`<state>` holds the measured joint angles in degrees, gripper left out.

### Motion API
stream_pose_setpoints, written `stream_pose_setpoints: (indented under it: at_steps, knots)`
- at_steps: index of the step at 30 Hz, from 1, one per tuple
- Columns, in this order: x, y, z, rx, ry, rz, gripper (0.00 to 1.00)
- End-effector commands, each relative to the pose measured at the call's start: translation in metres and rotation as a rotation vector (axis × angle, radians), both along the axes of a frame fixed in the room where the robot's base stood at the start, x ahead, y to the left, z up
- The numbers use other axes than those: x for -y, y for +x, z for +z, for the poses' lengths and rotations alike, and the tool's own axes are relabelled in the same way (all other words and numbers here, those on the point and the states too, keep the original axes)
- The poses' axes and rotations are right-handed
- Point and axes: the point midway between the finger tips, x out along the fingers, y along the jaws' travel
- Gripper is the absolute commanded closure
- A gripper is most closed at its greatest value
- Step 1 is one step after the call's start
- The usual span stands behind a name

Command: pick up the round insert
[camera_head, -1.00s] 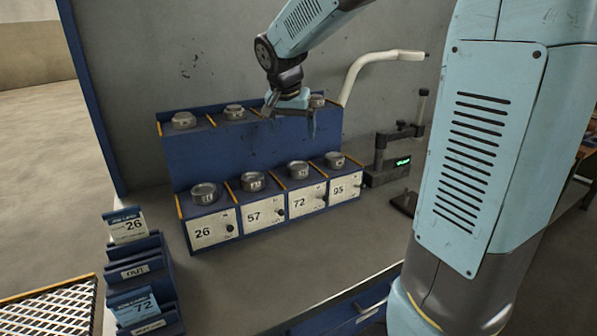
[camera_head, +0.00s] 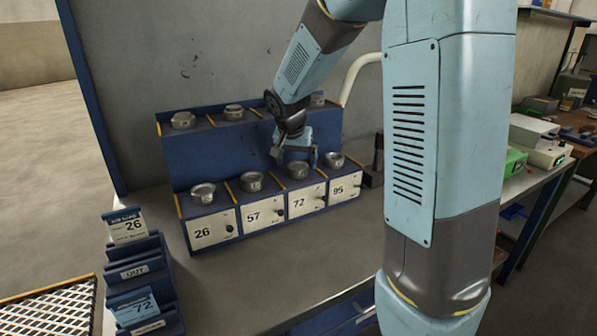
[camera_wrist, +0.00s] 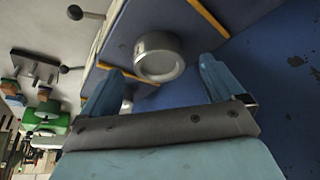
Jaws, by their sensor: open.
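Round grey metal inserts stand on a blue two-tier rack (camera_head: 215,160). On the lower tier are the inserts above labels 26 (camera_head: 203,193), 57 (camera_head: 251,181), 72 (camera_head: 298,171) and 95 (camera_head: 334,160). My gripper (camera_head: 296,157) is open, low over the insert above 72, with its fingers to either side in this view. In the wrist view my open gripper (camera_wrist: 158,85) has a round insert (camera_wrist: 158,57) ahead of the gap between its fingers. Nothing is held. Contact cannot be made out.
More inserts stand on the upper tier, such as one at the left (camera_head: 183,120); the arm partly covers that tier. Orange dividers separate the bays. A card holder (camera_head: 150,270) with cards 26 and 72 stands front left. Bare bench (camera_head: 270,270) lies before the rack.

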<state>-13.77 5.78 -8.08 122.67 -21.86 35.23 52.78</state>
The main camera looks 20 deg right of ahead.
Motion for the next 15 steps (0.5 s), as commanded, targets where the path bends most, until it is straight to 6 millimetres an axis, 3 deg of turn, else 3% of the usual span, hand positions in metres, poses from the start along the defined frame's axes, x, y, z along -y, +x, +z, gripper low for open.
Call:
stream_pose_setpoints:
  at_steps: [6,15]
  knots:
    - [0.004,0.007,-0.021,-0.001,0.000,0.000,0.05]
    - [0.004,0.007,-0.022,0.000,0.001,0.000,0.08]
